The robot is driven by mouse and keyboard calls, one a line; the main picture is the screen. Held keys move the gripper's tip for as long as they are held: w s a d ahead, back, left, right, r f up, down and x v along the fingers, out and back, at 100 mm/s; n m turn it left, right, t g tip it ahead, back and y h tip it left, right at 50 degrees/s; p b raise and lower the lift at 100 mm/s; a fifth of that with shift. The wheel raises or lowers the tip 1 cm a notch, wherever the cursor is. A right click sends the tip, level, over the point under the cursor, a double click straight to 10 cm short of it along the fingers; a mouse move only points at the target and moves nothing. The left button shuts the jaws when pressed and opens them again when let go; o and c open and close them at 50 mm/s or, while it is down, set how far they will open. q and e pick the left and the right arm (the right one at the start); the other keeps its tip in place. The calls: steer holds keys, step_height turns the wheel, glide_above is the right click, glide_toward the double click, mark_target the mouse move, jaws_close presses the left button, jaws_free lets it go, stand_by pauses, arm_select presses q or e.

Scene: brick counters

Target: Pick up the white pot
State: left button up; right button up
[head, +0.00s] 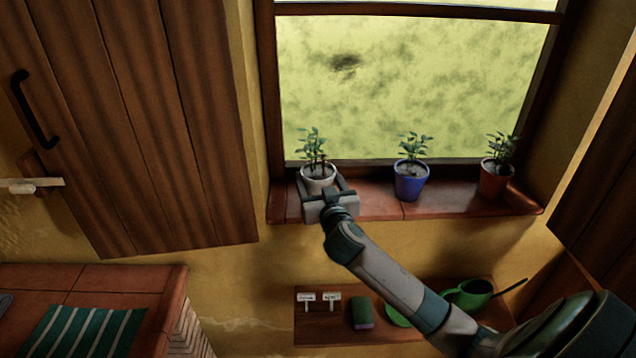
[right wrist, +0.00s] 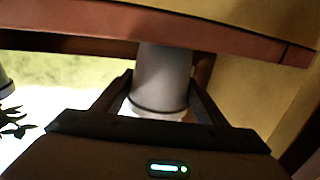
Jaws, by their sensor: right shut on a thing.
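The white pot (head: 317,184) holds a small leafy plant (head: 313,147) and is at the left end of the brick window sill (head: 380,199). My right gripper (head: 328,187) is shut on the white pot, one finger on each side of it. In the right wrist view the pot (right wrist: 165,75) shows between the two fingers (right wrist: 162,92), close to the sill edge (right wrist: 225,38). I cannot tell whether the pot's base touches the sill. My left gripper is not in view.
A blue pot (head: 410,184) and a red-brown pot (head: 494,180), each with a plant, stand further right on the sill. A wooden cabinet door (head: 130,120) is at left.

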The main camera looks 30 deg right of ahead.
steer(key=shift+r, duration=0.15)
steer(key=shift+d+r+b, duration=0.1)
steer(key=shift+r+b, duration=0.65)
steer(key=shift+r, duration=1.25)
steer(key=s+d+r+b, duration=0.3)
steer(key=s+d+r, duration=0.3)
steer(key=s+d, duration=0.2)
steer(key=shift+s+r, duration=0.15)
steer(key=shift+r, duration=0.25)
